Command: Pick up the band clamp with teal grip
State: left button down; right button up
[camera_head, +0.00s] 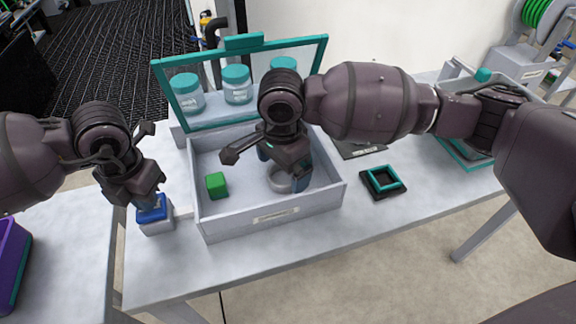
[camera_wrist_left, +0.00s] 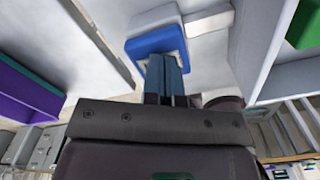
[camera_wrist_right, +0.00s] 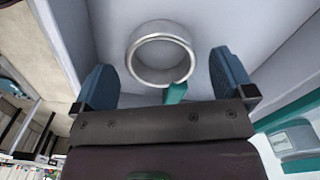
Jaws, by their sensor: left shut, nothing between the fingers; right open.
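The band clamp (camera_head: 280,182) is a silvery ring lying in the grey tote (camera_head: 235,223), partly hidden by my right arm in the head view. In the right wrist view the band clamp (camera_wrist_right: 160,54) shows its teal grip (camera_wrist_right: 175,93) on the near side. My right gripper (camera_wrist_right: 166,82) is open and empty, with its blue fingers on either side of the clamp and apart from it. It points down into the tote. My left gripper (camera_wrist_left: 165,78) is shut and empty, its fingertips at the blue-topped block (camera_wrist_left: 160,42) left of the tote; I cannot tell whether they touch.
A green cube (camera_head: 217,185) lies in the left part of the tote. Several teal-lidded jars (camera_head: 237,85) stand behind it, at a teal frame (camera_head: 160,80). A black pad with a teal square frame (camera_head: 383,181) lies right of the tote. A purple bin (camera_head: 10,255) stands far left.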

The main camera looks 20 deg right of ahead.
pick_arm(q)
jog(key=shift+f, duration=0.1)
pick_arm(e)
jog(key=shift+f, duration=0.75)
jog(key=shift+c, duration=0.2)
jog(key=c, duration=1)
jog(key=shift+r, duration=0.1)
notch_tip(320, 180, up, 12)
jog(key=shift+s, duration=4.5)
pick_arm(q)
jog(key=shift+r, duration=0.2)
notch_tip(320, 180, up, 10)
